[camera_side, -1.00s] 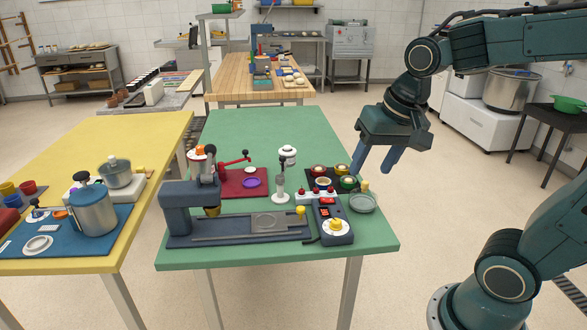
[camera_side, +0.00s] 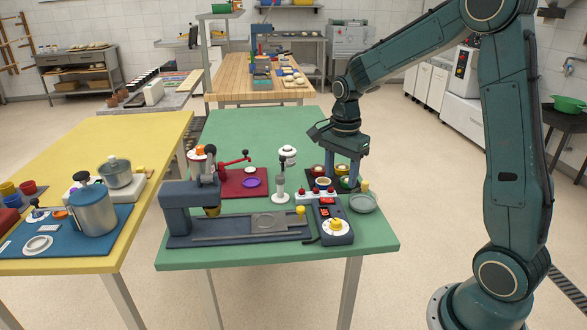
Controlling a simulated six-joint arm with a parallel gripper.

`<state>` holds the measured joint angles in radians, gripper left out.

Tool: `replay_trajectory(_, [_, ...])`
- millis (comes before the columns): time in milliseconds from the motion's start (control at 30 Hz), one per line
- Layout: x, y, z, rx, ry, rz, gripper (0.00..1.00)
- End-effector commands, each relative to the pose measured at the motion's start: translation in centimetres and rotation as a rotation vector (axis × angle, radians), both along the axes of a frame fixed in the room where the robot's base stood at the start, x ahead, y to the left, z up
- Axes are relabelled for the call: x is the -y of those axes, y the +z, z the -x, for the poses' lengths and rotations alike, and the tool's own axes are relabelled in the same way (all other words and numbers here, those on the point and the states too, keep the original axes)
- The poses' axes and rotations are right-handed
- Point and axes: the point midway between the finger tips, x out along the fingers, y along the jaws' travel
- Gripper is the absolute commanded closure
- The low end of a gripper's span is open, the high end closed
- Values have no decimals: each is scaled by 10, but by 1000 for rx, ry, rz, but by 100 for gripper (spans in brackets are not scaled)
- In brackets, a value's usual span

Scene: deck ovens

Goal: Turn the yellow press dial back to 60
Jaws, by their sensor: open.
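The yellow press dial (camera_side: 336,225) sits on a white round plate on the dark blue control box (camera_side: 337,239), at the front right of the green table. The box stands beside the right end of the press (camera_side: 240,228). I cannot read the dial's setting at this size. My gripper (camera_side: 342,182) is open and points down, behind the control box, over the dark mat with small bowls. It appears empty, and its fingers partly hide the bowls. I cannot tell whether a fingertip touches anything there.
A grey-green dish (camera_side: 364,203) lies right of the bowls. A white strip with red knobs (camera_side: 316,196) lies just left of my gripper. A white-topped stand (camera_side: 280,184) rises farther left. The green table (camera_side: 255,128) is clear at the back.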

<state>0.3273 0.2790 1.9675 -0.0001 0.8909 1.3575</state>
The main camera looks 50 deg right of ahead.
Motion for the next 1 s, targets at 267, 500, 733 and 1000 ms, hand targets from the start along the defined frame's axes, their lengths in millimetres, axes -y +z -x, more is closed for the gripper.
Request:
replay_trajectory(267, [2, -3, -1, -5, -19, -2, 48])
replay_trajectory(500, [2, -14, -1, -7, -17, -2, 48])
replay_trajectory(733, [2, -41, -1, -9, -17, -3, 48])
replay_trajectory(1000, [2, -82, -1, -9, -17, -3, 48])
